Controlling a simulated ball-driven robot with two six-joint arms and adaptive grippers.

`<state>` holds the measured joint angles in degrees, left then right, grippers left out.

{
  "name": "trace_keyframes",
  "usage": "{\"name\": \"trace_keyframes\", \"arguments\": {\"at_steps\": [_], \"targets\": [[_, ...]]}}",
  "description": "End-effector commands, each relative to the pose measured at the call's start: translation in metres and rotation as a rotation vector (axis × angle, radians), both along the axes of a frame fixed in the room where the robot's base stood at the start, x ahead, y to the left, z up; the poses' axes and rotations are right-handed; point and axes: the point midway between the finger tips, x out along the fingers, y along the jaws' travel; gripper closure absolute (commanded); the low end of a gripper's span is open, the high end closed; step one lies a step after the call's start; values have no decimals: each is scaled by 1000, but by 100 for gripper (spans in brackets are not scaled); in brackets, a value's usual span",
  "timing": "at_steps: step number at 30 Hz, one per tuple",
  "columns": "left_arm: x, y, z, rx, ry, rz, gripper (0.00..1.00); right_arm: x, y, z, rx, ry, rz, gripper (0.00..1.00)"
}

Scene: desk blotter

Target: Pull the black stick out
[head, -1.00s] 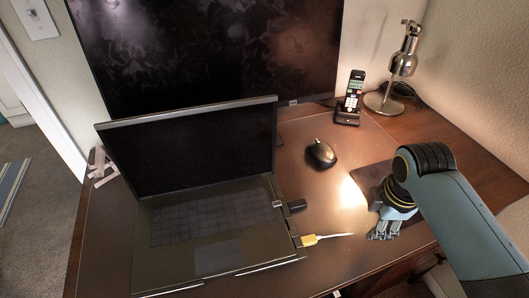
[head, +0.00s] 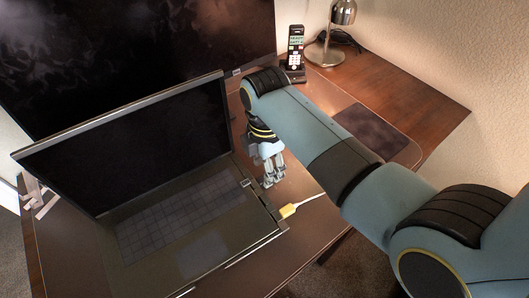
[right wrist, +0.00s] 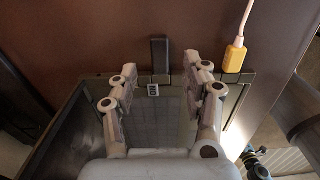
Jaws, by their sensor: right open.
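The black stick (right wrist: 160,55) sticks out of the side edge of the laptop (head: 170,220), near a small square silver-edged piece on that edge. My right gripper (head: 268,180) is open and points down beside the laptop's right edge. In the head view it hides most or all of the stick. In the right wrist view my gripper's two fingers (right wrist: 160,68) stand apart, one on each side of the stick, with gaps between.
A yellow plug (right wrist: 234,60) with a white cable sits in the same laptop edge, close to the stick; it also shows in the head view (head: 287,210). A cordless phone (head: 293,55) and a lamp (head: 325,50) stand behind. A dark mat (head: 370,132) lies to the right.

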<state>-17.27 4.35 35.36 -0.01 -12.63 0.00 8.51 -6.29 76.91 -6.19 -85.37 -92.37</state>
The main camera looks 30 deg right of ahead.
Motion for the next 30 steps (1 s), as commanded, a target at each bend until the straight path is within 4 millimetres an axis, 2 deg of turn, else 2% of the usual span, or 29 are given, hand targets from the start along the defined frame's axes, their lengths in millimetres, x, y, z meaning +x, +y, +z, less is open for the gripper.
{"name": "trace_keyframes", "arguments": {"at_steps": [1,6,17,28,30], "targets": [[1,0,-2,0,-2,0,60,-1,0,-10,-1,3,0,52],[3,1,-5,1,-5,0,60,0,-1,-28,-1,1,-1,52],[4,3,-5,4,-6,-2,60,0,-1,-33,-1,-1,-1,52],[4,3,-5,4,-6,-1,60,0,-1,-33,-1,-1,-1,98],[4,4,-5,4,-6,-1,60,0,0,-33,-1,-1,-1,100]]}}
